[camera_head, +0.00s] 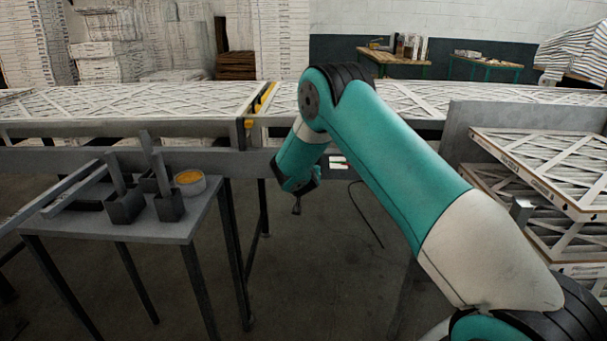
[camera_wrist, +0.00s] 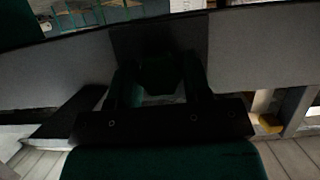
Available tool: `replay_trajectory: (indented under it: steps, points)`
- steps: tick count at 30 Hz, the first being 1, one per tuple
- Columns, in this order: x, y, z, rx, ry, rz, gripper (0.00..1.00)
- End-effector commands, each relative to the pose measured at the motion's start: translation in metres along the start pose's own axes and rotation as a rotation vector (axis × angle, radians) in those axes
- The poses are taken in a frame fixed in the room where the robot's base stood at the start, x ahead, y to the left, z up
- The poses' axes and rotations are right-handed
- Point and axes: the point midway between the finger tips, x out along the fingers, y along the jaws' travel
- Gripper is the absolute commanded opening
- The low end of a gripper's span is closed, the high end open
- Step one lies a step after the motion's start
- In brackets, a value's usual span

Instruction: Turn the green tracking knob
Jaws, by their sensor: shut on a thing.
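A dark green knob (camera_wrist: 160,76) shows in the wrist view, in front of a dark plate (camera_wrist: 158,30) on the grey rail. The fingers of my gripper (camera_wrist: 160,92) stand on either side of it and are shut on it. The picture is dim there, so the knob's marking and angle cannot be told. In the head view, my gripper (camera_head: 297,203) is low in front of the conveyor's side rail, and the knob is hidden.
The conveyor (camera_head: 160,100) carries flat filters. A grey side table (camera_head: 190,222) at left holds dark holders and a round tin (camera_head: 190,181). Boxed filters (camera_head: 545,165) are stacked at right. A thin cable (camera_head: 365,215) hangs below the rail.

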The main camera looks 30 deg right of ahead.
Motion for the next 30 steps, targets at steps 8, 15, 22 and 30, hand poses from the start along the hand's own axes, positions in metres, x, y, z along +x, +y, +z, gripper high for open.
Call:
replay_trajectory:
  steps: [8,15,22,30]
  points:
    - [0.0009,-0.0026,0.003,-0.131,0.002,0.051,0.21]
    - [0.0009,-0.0035,0.0034,-0.311,0.002,0.126,0.21]
    - [0.0006,-0.0042,0.0029,-0.468,0.002,0.19,0.21]
    - [0.0001,-0.0047,0.0016,-0.592,0.002,0.241,0.21]
